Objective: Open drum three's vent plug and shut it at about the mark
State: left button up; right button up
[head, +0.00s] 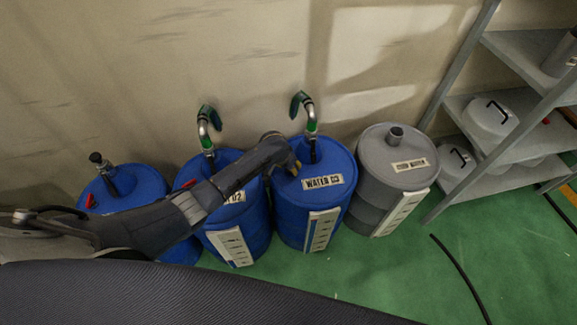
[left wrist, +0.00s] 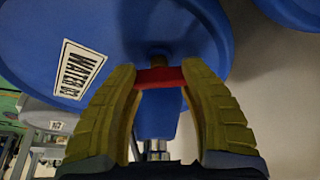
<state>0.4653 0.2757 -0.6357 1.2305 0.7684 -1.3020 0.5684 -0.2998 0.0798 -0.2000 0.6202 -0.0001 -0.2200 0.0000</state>
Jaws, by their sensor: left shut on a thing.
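Drum three (head: 340,165) is the blue drum labelled WATER D3, and its lid also fills the left wrist view (left wrist: 120,25). A white strip with markings (head: 320,230) runs down its front. My left gripper (head: 294,168) is over the left part of its lid. In the left wrist view the yellow fingers of my left gripper (left wrist: 165,85) are shut on the red vent plug (left wrist: 160,77), which sits against the lid. The plug is hidden behind the gripper in the head view. I cannot tell how far it is turned. My right gripper is not in view.
A green and metal hooked pipe (head: 309,115) rises from drum three. The D2 drum (head: 250,225) stands close on the left, partly behind my arm, with another blue drum (head: 145,182) beyond it. A grey drum (head: 375,160) and metal shelving (head: 520,150) are on the right.

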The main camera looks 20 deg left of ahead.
pick_arm(q)
jog(key=shift+w+d+r+n, duration=0.2)
jog(key=shift+d+r+n, duration=0.05)
jog(key=shift+n, duration=0.35)
jog(key=shift+w+r, duration=0.1)
jog(key=o, duration=1.4)
jog(key=shift+a, duration=0.1)
jog(key=shift+f, duration=0.2)
jog(key=d+v, duration=0.1)
jog(key=v, duration=1.1)
jog(key=shift+s+a, duration=0.25)
jog(key=shift+a, duration=0.05)
